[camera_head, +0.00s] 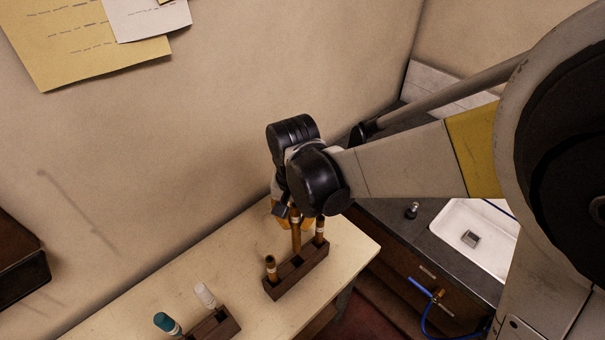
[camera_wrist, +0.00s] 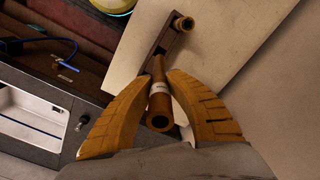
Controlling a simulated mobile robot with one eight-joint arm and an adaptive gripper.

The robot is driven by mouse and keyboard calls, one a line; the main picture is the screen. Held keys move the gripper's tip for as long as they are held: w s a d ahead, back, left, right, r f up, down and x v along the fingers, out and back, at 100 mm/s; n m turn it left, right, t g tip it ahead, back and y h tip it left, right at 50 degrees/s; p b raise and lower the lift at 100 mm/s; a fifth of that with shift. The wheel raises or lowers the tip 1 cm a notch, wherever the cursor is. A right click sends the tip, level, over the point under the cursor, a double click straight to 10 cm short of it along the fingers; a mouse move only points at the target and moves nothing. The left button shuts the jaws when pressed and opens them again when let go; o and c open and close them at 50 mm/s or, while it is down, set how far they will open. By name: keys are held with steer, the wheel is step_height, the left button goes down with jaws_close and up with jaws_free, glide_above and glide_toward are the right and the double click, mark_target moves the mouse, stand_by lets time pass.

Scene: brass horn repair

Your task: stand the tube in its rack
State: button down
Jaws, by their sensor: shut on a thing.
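A brown copper-coloured tube (camera_head: 296,238) with a pale band is gripped upright by my gripper (camera_head: 289,214). In the wrist view the tube (camera_wrist: 160,105) lies between the two yellow fingers of my gripper (camera_wrist: 158,78), its open end towards the camera. Its lower end meets the middle of the dark wooden rack (camera_head: 297,278); I cannot tell how deep it sits in a hole. The rack also shows beyond the fingers in the wrist view (camera_wrist: 149,45).
A second wooden holder (camera_head: 216,328) with a white-capped (camera_head: 205,294) and a teal-capped item (camera_head: 166,323) stands at the lower left. The pale bench (camera_head: 240,277) is clear around the rack. A sink (camera_head: 471,232) lies right, across a gap. The wall is close behind.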

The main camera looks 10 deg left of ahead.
steer(key=b, duration=0.3)
glide_above(297, 250)
steer(key=w, duration=0.1)
steer(key=shift+a+f, duration=0.1)
steer(key=shift+f, duration=2.05)
steer(key=shift+f+b, duration=4.65)
steer(key=shift+f, duration=0.1)
steer(key=c, duration=1.3)
jaws_free()
steer(key=shift+r, duration=0.1)
step_height(297, 250, up, 12)
